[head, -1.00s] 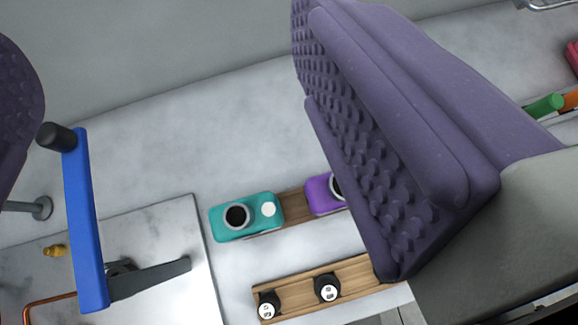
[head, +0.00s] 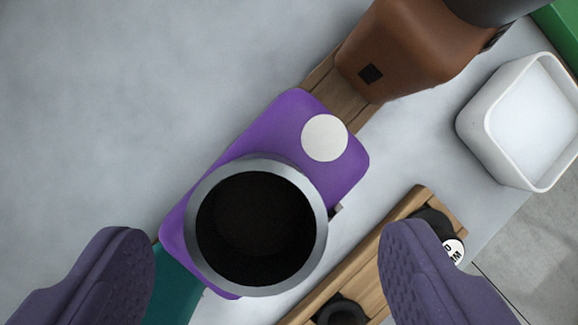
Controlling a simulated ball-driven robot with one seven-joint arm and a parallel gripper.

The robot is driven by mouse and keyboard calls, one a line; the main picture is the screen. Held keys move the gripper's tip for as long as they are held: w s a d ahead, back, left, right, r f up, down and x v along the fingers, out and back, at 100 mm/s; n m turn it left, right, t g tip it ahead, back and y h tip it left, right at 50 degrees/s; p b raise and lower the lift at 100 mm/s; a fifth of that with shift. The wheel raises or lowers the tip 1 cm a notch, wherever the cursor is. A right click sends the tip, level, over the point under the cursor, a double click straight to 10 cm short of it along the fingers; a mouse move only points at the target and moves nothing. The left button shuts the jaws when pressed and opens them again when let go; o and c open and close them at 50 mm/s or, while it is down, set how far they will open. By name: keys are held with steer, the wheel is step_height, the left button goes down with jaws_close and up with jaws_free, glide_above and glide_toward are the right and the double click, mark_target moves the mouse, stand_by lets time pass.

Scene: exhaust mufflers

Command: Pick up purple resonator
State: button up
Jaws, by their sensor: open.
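The purple resonator (head: 283,125) is a rounded purple block with a wide grey-rimmed dark pipe opening and a white round disc on top. It sits on a wooden strip (head: 338,97) in the middle of the head view. My gripper (head: 262,265) is open, with one purple textured finger at the lower left and one at the lower right. The pipe opening lies between and ahead of the fingers. Neither finger visibly grips it. Part of the resonator's body is hidden under the pipe rim.
A brown block (head: 405,50) stands on the same strip at upper right. A teal block (head: 172,288) is close at lower left, partly behind the left finger. A second wooden strip (head: 370,268) with black knobs runs at lower right. A white square container (head: 525,120) stands at right. The upper left surface is bare.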

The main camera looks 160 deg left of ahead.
mark_target(260, 186)
steer(key=x, duration=0.2)
steer(key=b+x, duration=0.1)
steer(key=shift+w+d+f, duration=0.1)
steer(key=shift+w+f, duration=0.15)
steer(key=shift+w, duration=0.1)
steer(key=shift+r, duration=0.1)
steer(key=c, duration=1)
